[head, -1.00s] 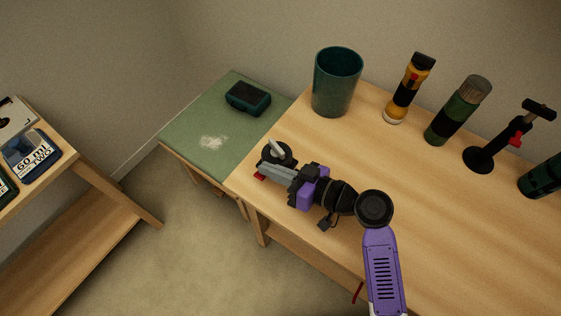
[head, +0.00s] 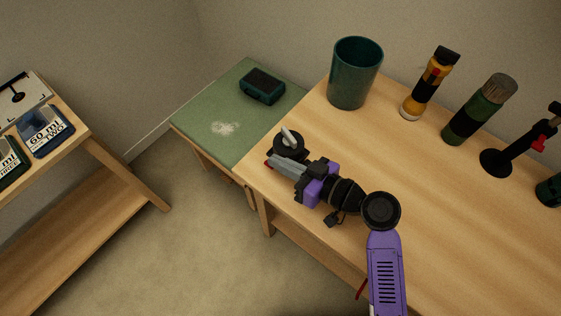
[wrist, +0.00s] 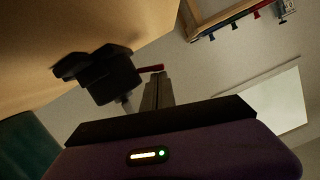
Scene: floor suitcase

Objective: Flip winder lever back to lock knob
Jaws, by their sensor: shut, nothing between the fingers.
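The winder (head: 280,149) is a round black piece at the near left corner of the wooden table. Its pale grey lever (head: 290,135) sticks up from it at a slant. My gripper (head: 273,160) is shut and empty, right beside the winder on its near side; I cannot tell whether they touch. In the wrist view the winder shows as a dark knobbed shape (wrist: 108,75), with the grey lever (wrist: 126,104) partly in shadow. The grey fingers (wrist: 157,88) are together beside it. A small red piece (wrist: 151,68) shows by the fingertips.
A teal cup (head: 354,75), a yellow flashlight (head: 430,85), a green cylinder (head: 480,110) and a black stand (head: 510,155) line the table's back. A green-topped table (head: 205,115) with a dark teal box (head: 262,86) adjoins. A shelf (head: 85,165) stands left; floor between is clear.

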